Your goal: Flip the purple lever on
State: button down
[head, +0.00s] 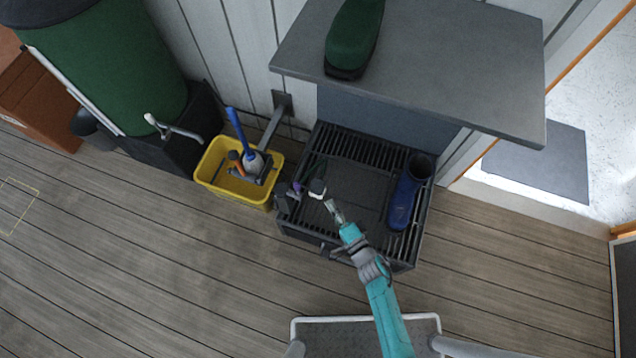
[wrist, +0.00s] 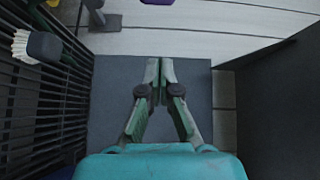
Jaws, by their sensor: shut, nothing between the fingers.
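The purple lever (head: 297,187) shows as a small purple spot at the left side of the black slatted rack, near a dark box. In the wrist view only a purple piece (wrist: 158,2) shows, cut off by the top edge. Which way the lever is set cannot be told. My gripper (head: 331,204) is over the left half of the rack, to the right of the lever and apart from it. In the wrist view its fingertips (wrist: 160,64) meet with nothing between them, and the purple piece lies beyond them.
A pale-bristled brush (head: 317,188) is close to my gripper. A yellow tub (head: 228,189) with tools stands to the left. A grey shelf (head: 440,60) overhangs the rack's back. Floor in front is clear.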

aim_at(298, 191)
jog(key=shift+w+f+m+y, duration=0.15)
jog(key=shift+w, duration=0.4)
jog(key=shift+w+f+m+y, duration=0.15)
jog(key=shift+w, duration=0.35)
jog(key=w+a, duration=0.5)
jog(key=a, duration=0.2)
jog(key=shift+w+a, duration=0.2)
jog(key=shift+a, duration=0.2)
jog(key=shift+s, duration=0.15)
